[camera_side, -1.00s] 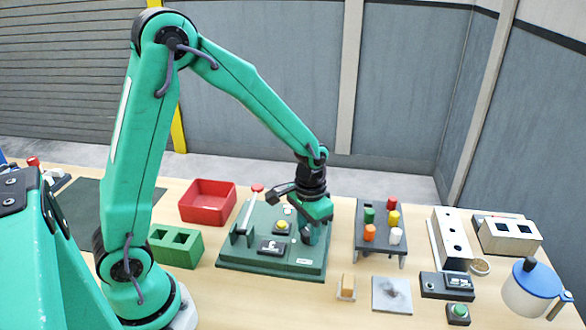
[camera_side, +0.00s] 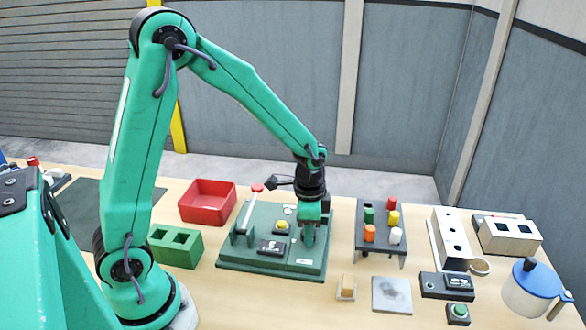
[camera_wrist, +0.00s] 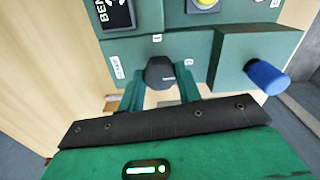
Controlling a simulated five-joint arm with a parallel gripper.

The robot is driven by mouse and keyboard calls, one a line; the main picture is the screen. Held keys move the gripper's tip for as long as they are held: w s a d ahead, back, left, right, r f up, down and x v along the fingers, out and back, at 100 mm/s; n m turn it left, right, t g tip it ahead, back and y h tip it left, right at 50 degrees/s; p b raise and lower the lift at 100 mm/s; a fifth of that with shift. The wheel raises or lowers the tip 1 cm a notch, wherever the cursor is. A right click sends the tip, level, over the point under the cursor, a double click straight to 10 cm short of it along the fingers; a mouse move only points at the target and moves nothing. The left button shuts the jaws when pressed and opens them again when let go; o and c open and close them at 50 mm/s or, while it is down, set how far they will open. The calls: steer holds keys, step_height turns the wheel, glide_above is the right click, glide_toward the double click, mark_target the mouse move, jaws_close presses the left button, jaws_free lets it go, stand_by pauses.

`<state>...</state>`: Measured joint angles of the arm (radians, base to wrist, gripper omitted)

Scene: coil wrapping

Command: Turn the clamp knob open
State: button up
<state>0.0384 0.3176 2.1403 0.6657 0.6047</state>
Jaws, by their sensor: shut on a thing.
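The clamp knob (camera_wrist: 161,71) is black and shows in the wrist view on the face of a green board (camera_wrist: 140,48). Small white labels sit around it; the left one is too small to read surely. My gripper (camera_wrist: 160,84) has its two green fingers on either side of the knob, shut on it. In the side view my gripper (camera_side: 308,238) points down at the right part of the green board (camera_side: 262,262), and hides the knob there.
A green block with a blue-capped handle (camera_wrist: 267,76) stands right of the knob in the wrist view. On the board are a yellow button (camera_side: 282,226) and red-topped lever (camera_side: 257,189). A red bin (camera_side: 207,203) stands behind left, and a rack of coloured pegs (camera_side: 381,236) right.

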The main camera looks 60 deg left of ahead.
steer(key=shift+d, duration=0.1)
steer(key=o, duration=1)
steer(key=shift+r, duration=0.1)
step_height(320, 180, up, 7)
steer(key=shift+r, duration=0.15)
steer(key=shift+s+r, duration=0.1)
steer(key=shift+r, duration=0.05)
steer(key=shift+r, duration=0.1)
steer(key=s+a+r+n+t, duration=0.1)
steer(key=s+r+n+t, duration=0.4)
steer(key=s+r, duration=0.6)
steer(key=shift+s+a+n, duration=0.3)
steer(key=shift+s+n, duration=0.9)
steer(key=shift+s, duration=0.7)
